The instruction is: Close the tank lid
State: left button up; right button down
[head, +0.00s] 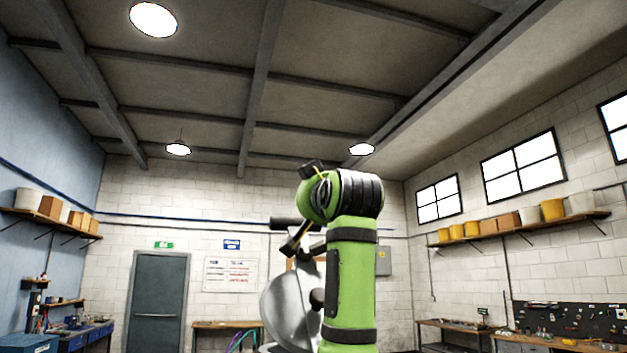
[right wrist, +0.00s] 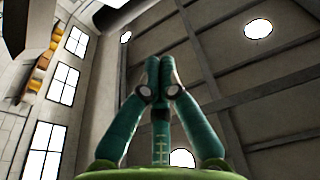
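A large pale grey, rounded shell (head: 284,308), which looks like the tank lid, stands steeply tilted low in the middle of the head view. My green arm covers its right side, and the tank's body is not clearly visible. A dark knob (head: 317,298) shows at the shell's right edge. In the right wrist view my right gripper (right wrist: 158,64) points up toward the ceiling. Its teal fingers meet at the tips, with nothing seen between them. I cannot clearly make out this gripper in the head view. My left gripper is not in view.
Behind stand a grey door (head: 157,300) and a wooden bench (head: 208,325). A shelf with yellow bins (head: 520,230) runs along the right wall above a tool board (head: 570,320). The upper space under the ceiling is open.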

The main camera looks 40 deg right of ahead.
jog(key=shift+r+p+x, duration=0.25)
jog(key=shift+p+x, duration=0.25)
jog(key=shift+x, duration=0.65)
jog(key=shift+w+d+f+p, duration=0.4)
jog(key=shift+w+f, duration=0.25)
jog(key=shift+f, duration=0.25)
jog(key=shift+w+d+f, duration=0.2)
jog(key=shift+w+f, duration=0.15)
jog(key=shift+w, duration=0.1)
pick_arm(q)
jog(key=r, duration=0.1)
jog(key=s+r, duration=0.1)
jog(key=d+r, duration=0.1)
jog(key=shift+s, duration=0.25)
pick_arm(e)
jog(key=shift+f, duration=0.15)
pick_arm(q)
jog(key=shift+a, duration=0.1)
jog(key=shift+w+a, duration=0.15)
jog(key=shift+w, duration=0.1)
pick_arm(e)
jog(key=w+d+f+g+y, duration=0.2)
jog(key=w+d+f+g, duration=0.1)
jog(key=w+f, duration=0.3)
jog(key=shift+w+d+f+g, duration=0.3)
jog(key=shift+w+d, duration=0.45)
jog(key=shift+w, duration=0.3)
